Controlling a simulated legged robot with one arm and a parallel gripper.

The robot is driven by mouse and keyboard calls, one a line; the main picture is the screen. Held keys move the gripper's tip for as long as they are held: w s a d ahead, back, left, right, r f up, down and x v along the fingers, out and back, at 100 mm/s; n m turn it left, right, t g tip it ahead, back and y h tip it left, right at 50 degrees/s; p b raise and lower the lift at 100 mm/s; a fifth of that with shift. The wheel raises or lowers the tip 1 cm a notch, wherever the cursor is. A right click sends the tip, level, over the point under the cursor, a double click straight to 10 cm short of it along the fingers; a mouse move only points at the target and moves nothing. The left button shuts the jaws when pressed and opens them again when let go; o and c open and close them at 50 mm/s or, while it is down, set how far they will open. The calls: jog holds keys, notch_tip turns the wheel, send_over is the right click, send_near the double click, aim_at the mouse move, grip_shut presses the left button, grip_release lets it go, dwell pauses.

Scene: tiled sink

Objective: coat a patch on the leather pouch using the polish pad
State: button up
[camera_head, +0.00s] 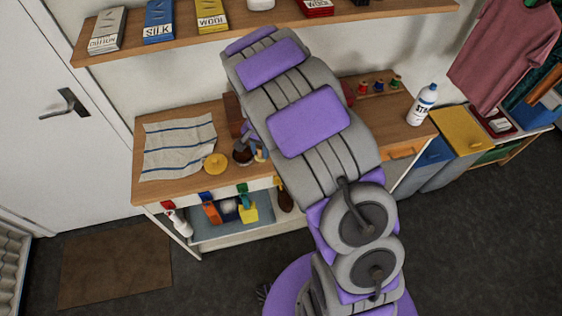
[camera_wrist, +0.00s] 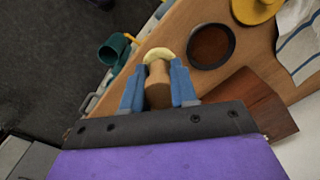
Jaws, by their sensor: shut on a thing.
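In the wrist view my gripper (camera_wrist: 158,85) has its blue fingers closed on the tan handle of the polish pad (camera_wrist: 159,53). The pad's pale yellow round face points away from me, over the bench edge. A dark round tin with brown polish (camera_wrist: 211,46) is open just right of the pad, and the pad looks apart from it. A flat brown piece, seemingly the leather pouch (camera_wrist: 252,103), lies right of the fingers, partly hidden by my gripper. In the head view the tin (camera_head: 243,153) and brown piece (camera_head: 234,113) show beside my arm, which hides most of the gripper.
A yellow round lid (camera_head: 215,163) and a striped cloth (camera_head: 178,145) lie left of the tin on the wooden bench (camera_head: 165,187). A shelf (camera_head: 160,45) hangs above.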

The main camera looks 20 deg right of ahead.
jog(key=w+a+r+n, duration=0.2)
jog(key=w+a+n, duration=0.2)
jog(key=w+a, duration=0.2)
jog(key=shift+s+d+f+b, duration=0.1)
jog(key=shift+f+b, duration=0.25)
jog(key=shift+f, duration=1.05)
jog(key=shift+s+d+f+b, duration=0.1)
jog(key=shift+f+b, duration=0.25)
jog(key=shift+f, duration=1)
jog(key=shift+f, duration=0.5)
jog(key=shift+r, duration=0.1)
notch_tip(320, 180, up, 7)
jog(key=p, duration=0.2)
dwell(0.9)
dwell(0.5)
